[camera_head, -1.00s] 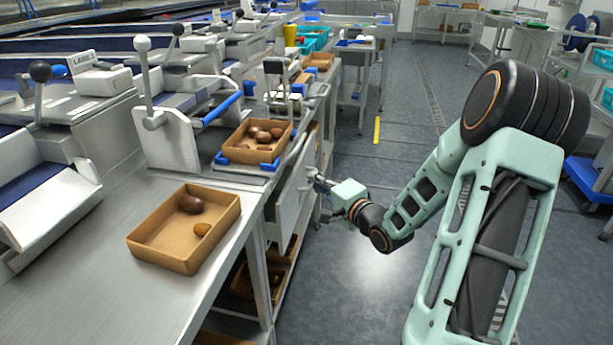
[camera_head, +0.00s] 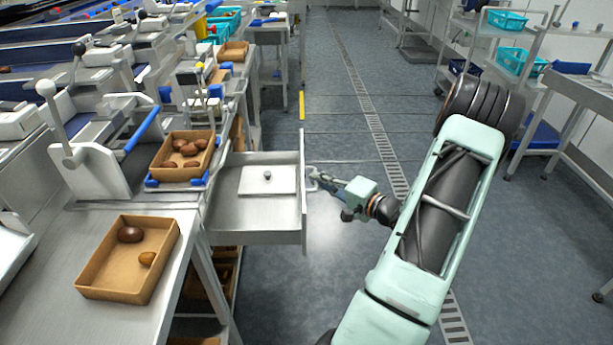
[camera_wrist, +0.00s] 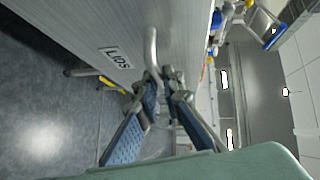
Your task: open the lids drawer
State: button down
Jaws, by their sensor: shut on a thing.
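The lids drawer (camera_head: 255,220) is pulled out from the steel bench, with a white lid with a small knob (camera_head: 267,180) lying inside it. Its front panel shows in the wrist view with a "LIDS" label (camera_wrist: 117,58) and a bar handle (camera_wrist: 151,48). My gripper (camera_head: 314,178) is at the outer side of the drawer front. In the wrist view its two blue-padded fingers (camera_wrist: 160,84) close around the end of the handle. The far part of the handle is hidden by the fingers.
An open box with two dates (camera_head: 90,278) stands on the bench's near end. Another box with several dates (camera_head: 162,162) sits behind it by the drawer. The floor (camera_head: 340,270) right of the drawer is clear. A cart with teal baskets (camera_head: 480,50) stands at the back right.

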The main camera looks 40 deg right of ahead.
jog(key=shift+s+d, duration=0.2)
jog(key=shift+d, duration=0.1)
jog(key=c, duration=2.1)
grip_release()
jog(key=v, duration=1.2)
jog(key=shift+a, duration=0.1)
